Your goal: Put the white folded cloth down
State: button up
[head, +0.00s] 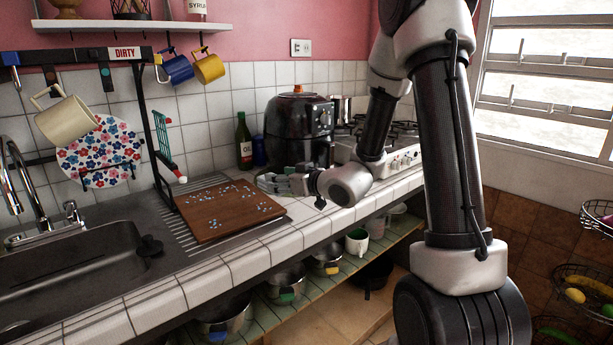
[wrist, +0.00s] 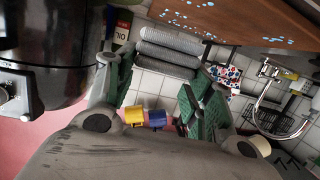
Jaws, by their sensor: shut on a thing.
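My gripper (head: 275,183) is over the tiled counter, in front of the black air fryer and just right of the wooden board. In the wrist view, my gripper (wrist: 158,78) has its green-padded fingers on either side of the white folded cloth (wrist: 170,52). In the head view the cloth is too small and hidden by the fingers to make out clearly. I cannot tell whether it touches the counter.
The wooden board (head: 225,208) with pale blue bits lies beside the sink (head: 75,275). The air fryer (head: 299,130), a green bottle (head: 243,142) and the stove (head: 395,150) stand behind my gripper. Pots and a mug (head: 357,241) fill the shelf below. The counter's front strip (head: 270,248) is bare.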

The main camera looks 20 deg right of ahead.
jog(key=shift+w+d+f+m+h, duration=0.25)
jog(key=shift+m+h, duration=0.05)
jog(key=shift+h, duration=0.1)
jog(key=w+d, duration=0.2)
jog(key=d, duration=0.4)
jog(key=w+d+f, duration=0.1)
jog(key=w+d, duration=0.1)
jog(key=d, duration=0.4)
jog(key=w+d+f, duration=0.1)
jog(key=w+d, duration=0.1)
jog(key=d, duration=0.5)
jog(key=shift+w+f, duration=0.25)
jog(key=shift+w, duration=0.1)
notch_tip(320, 180, down, 4)
jog(key=shift+d+f, duration=0.1)
jog(key=shift+f, duration=0.1)
jog(key=shift+d+f, duration=0.1)
jog(key=shift+f, duration=0.1)
jog(key=shift+f, duration=0.15)
jog(key=o, duration=1.3)
jog(key=shift+o, duration=0.2)
